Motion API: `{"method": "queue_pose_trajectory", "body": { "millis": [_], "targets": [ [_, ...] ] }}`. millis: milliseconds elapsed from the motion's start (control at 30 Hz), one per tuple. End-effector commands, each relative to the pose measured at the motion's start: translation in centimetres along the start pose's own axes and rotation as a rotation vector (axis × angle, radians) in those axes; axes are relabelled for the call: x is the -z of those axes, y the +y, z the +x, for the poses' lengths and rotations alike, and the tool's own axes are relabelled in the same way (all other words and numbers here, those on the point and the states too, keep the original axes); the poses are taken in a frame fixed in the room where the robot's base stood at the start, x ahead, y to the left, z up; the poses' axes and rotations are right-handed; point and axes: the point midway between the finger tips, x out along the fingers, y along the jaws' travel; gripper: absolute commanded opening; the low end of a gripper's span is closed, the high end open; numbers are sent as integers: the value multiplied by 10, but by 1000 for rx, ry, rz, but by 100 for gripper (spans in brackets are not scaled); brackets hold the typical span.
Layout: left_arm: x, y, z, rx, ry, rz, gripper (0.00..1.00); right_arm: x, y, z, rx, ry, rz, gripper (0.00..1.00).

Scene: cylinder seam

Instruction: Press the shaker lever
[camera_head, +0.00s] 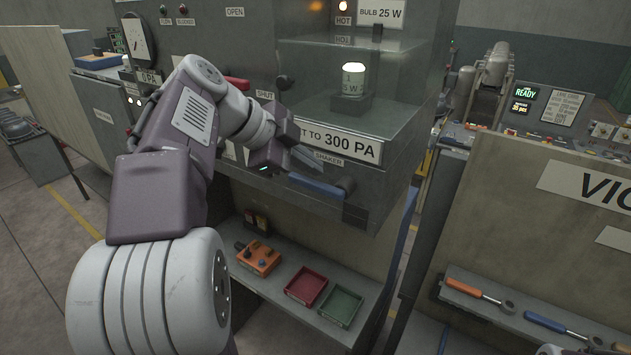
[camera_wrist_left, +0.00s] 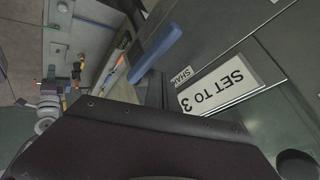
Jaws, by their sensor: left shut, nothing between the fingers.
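The shaker lever is a blue bar (camera_head: 316,186) on the front of the grey machine, below the SHAKER label (camera_head: 328,160). Its right end meets a dark pivot block. In the left wrist view the blue lever (camera_wrist_left: 155,52) runs diagonally at top centre. My left gripper (camera_head: 306,159) is shut and empty, just above the lever's left part. I cannot tell whether it touches the lever. My dark gripper body fills the bottom of the left wrist view and hides what lies behind it.
A SET TO 300 PA sign (camera_head: 348,146) sits above the lever, under a glass chamber with a lit bulb (camera_head: 354,80). A shelf below holds an orange box (camera_head: 258,257), a red tray (camera_head: 306,287) and a green tray (camera_head: 341,305). A second cabinet (camera_head: 545,215) stands at right.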

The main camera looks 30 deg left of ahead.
Motion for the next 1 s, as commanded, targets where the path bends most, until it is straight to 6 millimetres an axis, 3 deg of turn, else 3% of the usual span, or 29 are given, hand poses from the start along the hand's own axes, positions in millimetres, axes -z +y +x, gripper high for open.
{"method": "queue_pose_trajectory", "body": {
  "millis": [767,1000],
  "targets": [
    [0,0,0,0,0,0,0,0,0,0,0,0,0,0],
    [-4,4,5,0,0,0,0,-1,0,10,0,0,0,0]
  ]
}}
